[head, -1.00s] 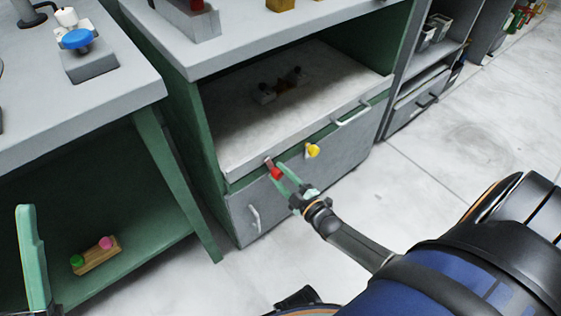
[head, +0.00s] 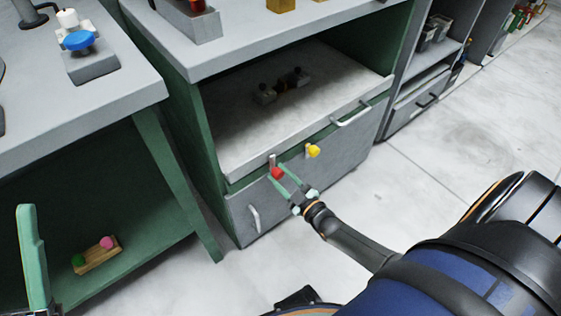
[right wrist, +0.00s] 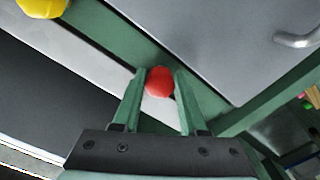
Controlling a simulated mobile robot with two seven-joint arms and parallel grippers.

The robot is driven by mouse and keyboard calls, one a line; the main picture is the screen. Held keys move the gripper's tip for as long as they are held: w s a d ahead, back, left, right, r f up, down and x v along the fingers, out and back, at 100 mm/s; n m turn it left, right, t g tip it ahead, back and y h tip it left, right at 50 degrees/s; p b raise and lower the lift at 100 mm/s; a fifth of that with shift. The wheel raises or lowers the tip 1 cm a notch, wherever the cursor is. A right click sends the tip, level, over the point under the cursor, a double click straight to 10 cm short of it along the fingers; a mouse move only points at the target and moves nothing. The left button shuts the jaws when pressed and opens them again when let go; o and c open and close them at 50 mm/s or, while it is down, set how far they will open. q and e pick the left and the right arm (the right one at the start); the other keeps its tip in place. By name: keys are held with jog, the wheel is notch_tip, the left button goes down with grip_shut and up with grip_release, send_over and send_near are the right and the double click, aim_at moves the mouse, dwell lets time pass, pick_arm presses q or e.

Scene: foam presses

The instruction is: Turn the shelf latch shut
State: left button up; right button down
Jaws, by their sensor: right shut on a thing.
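The shelf latch is a small pale bar (head: 272,160) with a red knob (head: 277,173) at its lower end, at the front edge of the pull-out shelf. The bar looks nearly upright in the head view. My right gripper (head: 279,175) is shut on the red knob. In the right wrist view the knob (right wrist: 159,82) sits between the green fingertips, which partly hide the latch bar (right wrist: 160,112). Of my left gripper, a green finger (head: 31,245) shows at the left edge, away from the latch; its opening cannot be judged.
A yellow knob (head: 313,151) is just right of the latch. Dark fittings (head: 280,85) lie on the grey shelf (head: 235,135), which has a bar handle (head: 352,114). The door below has a handle (head: 253,218). A green bench (head: 165,180) stands left; open floor (head: 450,140) lies right.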

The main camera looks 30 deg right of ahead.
jog(key=shift+c, duration=2.2)
grip_release()
jog(key=shift+s, duration=0.1)
jog(key=shift+s, duration=0.4)
pick_arm(q)
notch_tip(320, 180, up, 3)
jog(key=p, duration=0.3)
jog(key=shift+a+m, duration=0.15)
jog(key=shift+m, duration=0.15)
pick_arm(e)
jog(key=s+d, duration=0.1)
jog(key=s, duration=1)
jog(key=shift+s, duration=0.25)
pick_arm(q)
jog(key=shift+r, duration=0.15)
